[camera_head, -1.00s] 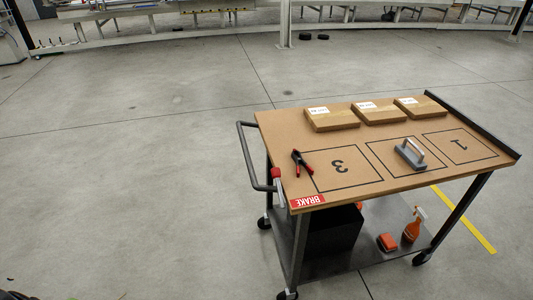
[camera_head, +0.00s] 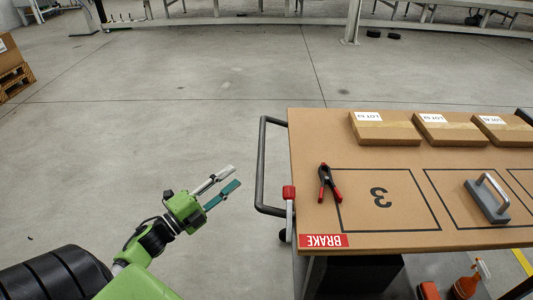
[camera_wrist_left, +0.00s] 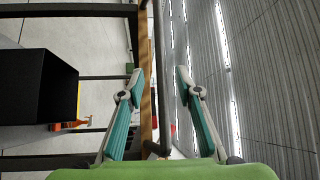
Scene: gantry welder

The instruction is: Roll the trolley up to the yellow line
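The trolley (camera_head: 308,150) stands at the right in the head view, with a brown top and a dark push handle (camera_head: 262,165) on its left end. A red-capped brake lever (camera_head: 289,193) sits beside the red BRAKE label (camera_head: 324,241). A short piece of the yellow line (camera_head: 522,262) shows on the floor at the lower right. My left gripper (camera_head: 237,176) is open and empty, left of the handle and apart from it. In the left wrist view the handle bar (camera_wrist_left: 158,75) appears between the open fingers of my left gripper (camera_wrist_left: 158,74). My right gripper is not in view.
On the trolley top are several flat cartons (camera_head: 385,130), a red-black clamp (camera_head: 327,182) and a grey handled block (camera_head: 488,200). A black box (camera_head: 352,277) and a spray bottle (camera_head: 467,284) are below. A pallet with boxes (camera_head: 14,72) stands far left. Floor left of the trolley is clear.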

